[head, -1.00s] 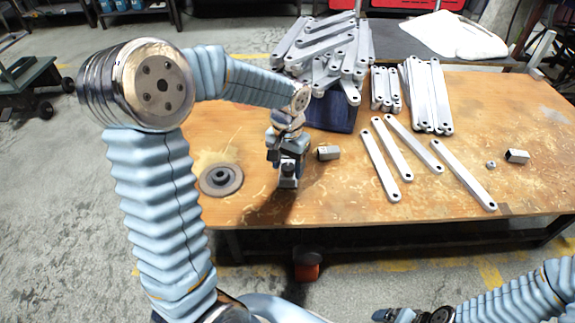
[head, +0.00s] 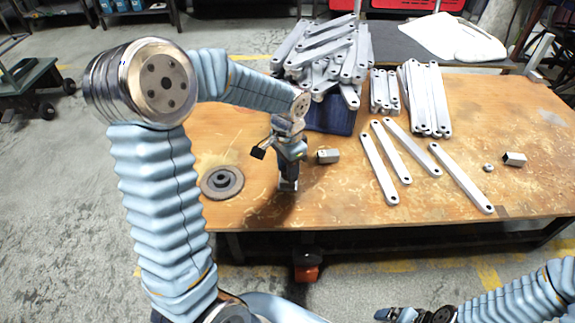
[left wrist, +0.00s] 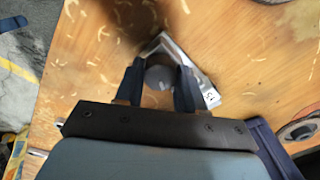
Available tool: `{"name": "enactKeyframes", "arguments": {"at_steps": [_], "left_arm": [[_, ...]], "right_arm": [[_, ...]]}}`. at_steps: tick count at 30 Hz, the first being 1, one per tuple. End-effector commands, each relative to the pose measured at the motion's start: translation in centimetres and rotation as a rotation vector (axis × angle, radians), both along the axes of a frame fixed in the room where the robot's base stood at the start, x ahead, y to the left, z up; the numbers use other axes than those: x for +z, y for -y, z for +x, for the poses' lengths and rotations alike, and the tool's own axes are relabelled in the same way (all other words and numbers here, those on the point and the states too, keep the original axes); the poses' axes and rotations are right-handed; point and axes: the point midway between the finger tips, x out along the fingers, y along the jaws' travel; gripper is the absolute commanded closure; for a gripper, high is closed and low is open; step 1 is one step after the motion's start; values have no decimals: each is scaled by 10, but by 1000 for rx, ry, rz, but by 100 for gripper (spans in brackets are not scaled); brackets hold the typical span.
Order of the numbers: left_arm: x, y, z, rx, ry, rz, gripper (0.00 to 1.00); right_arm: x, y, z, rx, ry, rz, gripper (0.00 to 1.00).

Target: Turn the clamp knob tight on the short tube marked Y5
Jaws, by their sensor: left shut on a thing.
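My left gripper (head: 288,177) points down at the table and is shut on a round grey clamp knob (left wrist: 160,76). The knob sits on a short metal tube (left wrist: 208,92), whose end shows under the gripper in the head view (head: 288,186). In the left wrist view the tube lies slantwise beneath the fingers. Its label is partly visible, with what looks like a 5; the rest is hard to read. My right gripper (head: 386,314) is at the bottom edge of the head view, away from the table; its fingers are too unclear to judge.
Another short tube (head: 328,156) lies just right of the left gripper, and a third (head: 515,158) at far right, near a small nut (head: 489,167). A round flange (head: 222,181) lies left.

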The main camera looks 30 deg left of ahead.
Motion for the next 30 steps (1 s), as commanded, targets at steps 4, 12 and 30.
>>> {"name": "enactKeyframes", "arguments": {"at_steps": [4, 12, 30], "left_arm": [[5, 0, -1, -332, -3, -1, 92], [6, 0, -1, -933, -3, -2, 92], [0, 0, 0, -1088, 0, 1, 40]], "right_arm": [[20, -5, -2, 8, -4, 7, 7], [53, -16, -7, 28, -11, 24, 7], [55, -17, -7, 30, -13, 25, 7]]}}
